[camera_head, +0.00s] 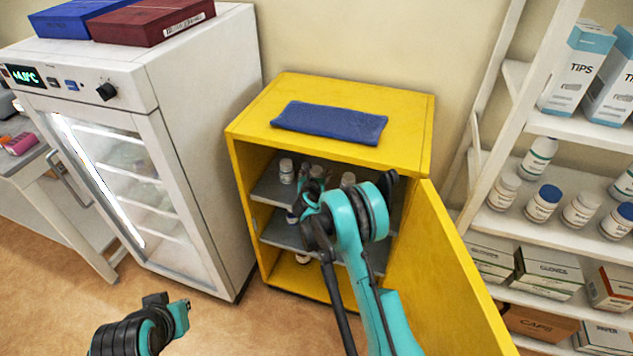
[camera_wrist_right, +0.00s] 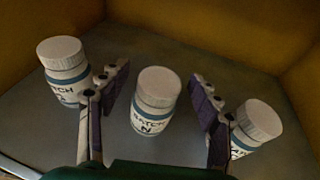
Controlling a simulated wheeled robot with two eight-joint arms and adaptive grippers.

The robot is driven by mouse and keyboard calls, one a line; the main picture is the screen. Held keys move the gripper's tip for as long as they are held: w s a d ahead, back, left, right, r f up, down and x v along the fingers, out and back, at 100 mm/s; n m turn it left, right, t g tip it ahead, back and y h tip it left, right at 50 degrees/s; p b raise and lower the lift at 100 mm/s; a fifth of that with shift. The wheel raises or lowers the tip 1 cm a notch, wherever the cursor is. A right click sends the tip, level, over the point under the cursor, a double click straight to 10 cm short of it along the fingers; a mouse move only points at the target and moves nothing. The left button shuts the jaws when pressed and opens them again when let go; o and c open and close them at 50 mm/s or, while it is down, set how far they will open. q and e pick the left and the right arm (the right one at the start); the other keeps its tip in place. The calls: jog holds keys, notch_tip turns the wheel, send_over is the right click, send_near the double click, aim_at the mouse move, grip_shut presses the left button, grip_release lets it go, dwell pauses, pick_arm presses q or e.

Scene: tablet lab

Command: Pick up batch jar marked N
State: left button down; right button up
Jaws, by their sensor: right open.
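The batch jar marked N (camera_wrist_right: 153,100) is a small white jar with a white lid and a blue-banded label. In the right wrist view it stands upright on a grey shelf, between the two fingers of my right gripper (camera_wrist_right: 158,110), which is open and not closed on it. In the head view my right gripper (camera_head: 316,190) reaches into the open yellow cabinet (camera_head: 332,100) at the upper shelf, and my arm hides part of the shelf. My left arm (camera_head: 140,325) shows at the bottom left; its fingertips cannot be made out clearly.
Another batch jar (camera_wrist_right: 65,70) stands left of the gripper and a third (camera_wrist_right: 252,125) close to the right finger. The cabinet door (camera_head: 440,270) hangs open at the right. A glass-fronted fridge (camera_head: 130,160) stands left, and white shelving (camera_head: 560,130) with bottles stands right.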

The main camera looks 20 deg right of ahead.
jog(key=shift+w, duration=0.1)
jog(key=c, duration=1.3)
jog(key=shift+r, duration=0.15)
